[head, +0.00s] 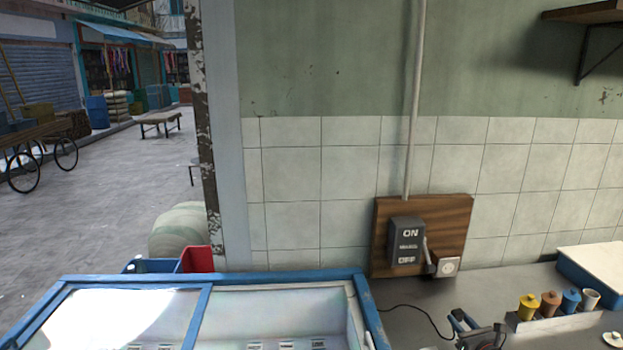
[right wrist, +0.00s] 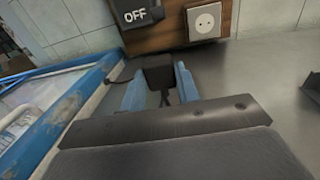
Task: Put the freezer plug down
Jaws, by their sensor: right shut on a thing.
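The freezer plug (right wrist: 158,72) is a dark block between the blue fingers of my right gripper (right wrist: 159,82) in the right wrist view. The gripper is shut on it. In the head view my right gripper (head: 466,324) is at the bottom edge, over the grey counter, and the plug cannot be made out there. A thin black cord (head: 408,308) runs from the freezer side toward the gripper. The white socket (head: 448,267) is on the wooden board, apart from the plug; it also shows in the right wrist view (right wrist: 204,22). My left gripper is not in view.
The blue-framed freezer (head: 203,310) stands left of the gripper. A grey ON/OFF switch box (head: 406,243) is on the board (head: 459,217). Several coloured jars (head: 550,303) and a blue-and-white box (head: 597,266) are to the right. Bare counter (head: 500,282) lies between.

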